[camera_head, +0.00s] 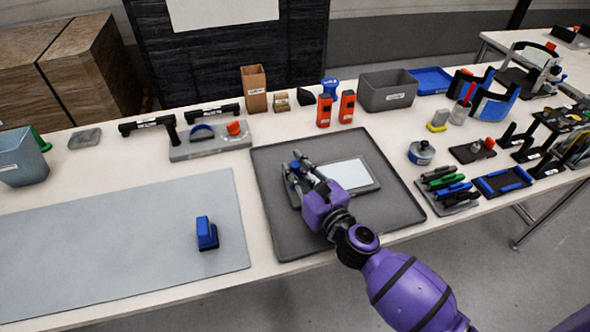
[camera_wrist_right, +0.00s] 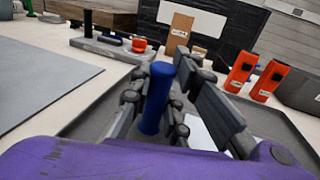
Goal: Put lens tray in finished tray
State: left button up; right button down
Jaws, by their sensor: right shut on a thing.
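The lens tray (camera_head: 359,175), a flat grey tray with a pale panel, is in the middle of the head view. It is over the large dark grey tray (camera_head: 390,214), which looks like the finished tray, and appears to lie on its floor. My right gripper (camera_head: 297,168) is at the lens tray's left end. In the right wrist view its fingers (camera_wrist_right: 158,100) are shut around an upright blue handle (camera_wrist_right: 155,95), which seems to belong to the lens tray. The gripper hides the handle's foot. My left gripper is not in view.
A grey mat (camera_head: 110,245) with a blue-handled block (camera_head: 207,233) lies to the left. Orange devices (camera_head: 324,110), a cardboard box (camera_head: 254,88) and a grey bin (camera_head: 388,91) stand behind the dark tray. A pen tray (camera_head: 449,190) is close on its right.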

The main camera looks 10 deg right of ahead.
jog(key=shift+f, duration=0.2)
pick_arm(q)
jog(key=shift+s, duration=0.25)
pick_arm(e)
jog(key=c, duration=1.6)
grip_release()
jog(key=shift+c, duration=0.2)
